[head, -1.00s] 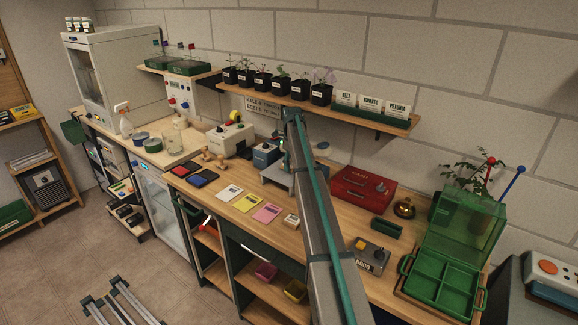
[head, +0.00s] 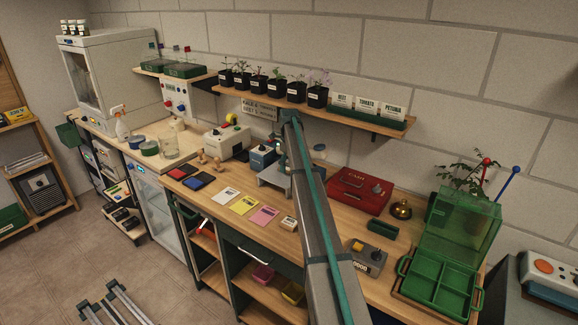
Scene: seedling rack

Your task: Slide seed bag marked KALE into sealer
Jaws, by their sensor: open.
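Three flat seed bags lie in a row on the wooden bench: a white one (head: 225,193), a yellow one (head: 244,204) and a pink one (head: 264,216). Their print is too small to read, so I cannot tell which is marked KALE. A low grey device with a flat top (head: 273,176), possibly the sealer, stands behind the bags, partly covered by my arm. My gripper (head: 281,153) hangs below the far end of my arm, near this device and mostly hidden behind the arm. It is open, and I see no bag at it.
A green open crate (head: 440,285) is at the right end. Potted seedlings (head: 276,88) line the shelf above.

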